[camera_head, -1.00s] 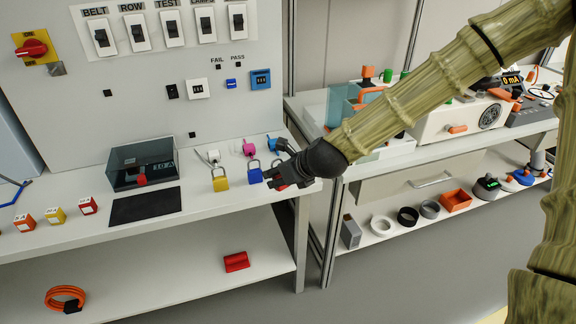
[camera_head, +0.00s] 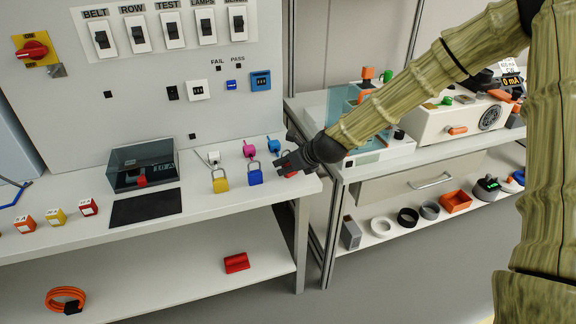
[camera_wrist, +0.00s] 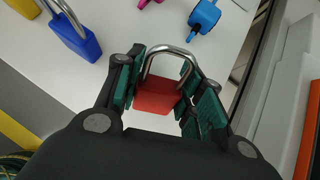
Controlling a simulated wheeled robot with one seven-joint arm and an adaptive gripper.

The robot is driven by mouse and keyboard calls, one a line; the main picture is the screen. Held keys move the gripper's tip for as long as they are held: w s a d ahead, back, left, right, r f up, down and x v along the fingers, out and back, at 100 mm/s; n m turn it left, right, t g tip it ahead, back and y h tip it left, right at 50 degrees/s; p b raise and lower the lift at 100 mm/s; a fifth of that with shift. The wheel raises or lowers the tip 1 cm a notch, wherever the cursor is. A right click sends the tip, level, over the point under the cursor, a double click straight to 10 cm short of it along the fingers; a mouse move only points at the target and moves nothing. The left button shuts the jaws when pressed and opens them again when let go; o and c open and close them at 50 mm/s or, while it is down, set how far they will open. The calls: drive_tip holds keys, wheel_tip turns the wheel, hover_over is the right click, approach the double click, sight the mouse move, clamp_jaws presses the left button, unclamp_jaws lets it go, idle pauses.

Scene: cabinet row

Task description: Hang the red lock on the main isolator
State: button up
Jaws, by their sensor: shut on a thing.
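My gripper (camera_head: 284,166) is at the right end of the bench top, beside the blue lock (camera_head: 255,173). In the wrist view its fingers (camera_wrist: 160,88) are shut on the red lock (camera_wrist: 157,96), with the silver shackle pointing away from the palm. In the head view only a bit of the red lock (camera_head: 291,174) shows beneath the gripper. A red rotary knob on a yellow plate (camera_head: 33,47), which looks like the main isolator, is at the upper left of the panel, far from my gripper. A small grey piece (camera_head: 57,70) sits below its right corner.
A yellow lock (camera_head: 220,180) stands left of the blue one. White, pink (camera_head: 249,149) and blue tags lie behind. A clear dark box (camera_head: 143,164) and a black mat (camera_head: 146,206) occupy the bench middle. Switches (camera_head: 172,29) line the panel top.

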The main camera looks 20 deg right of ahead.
drive_tip(key=shift+f, duration=0.2)
drive_tip(key=shift+f, duration=0.1)
drive_tip(key=o, duration=1.2)
drive_tip(key=shift+o, duration=0.2)
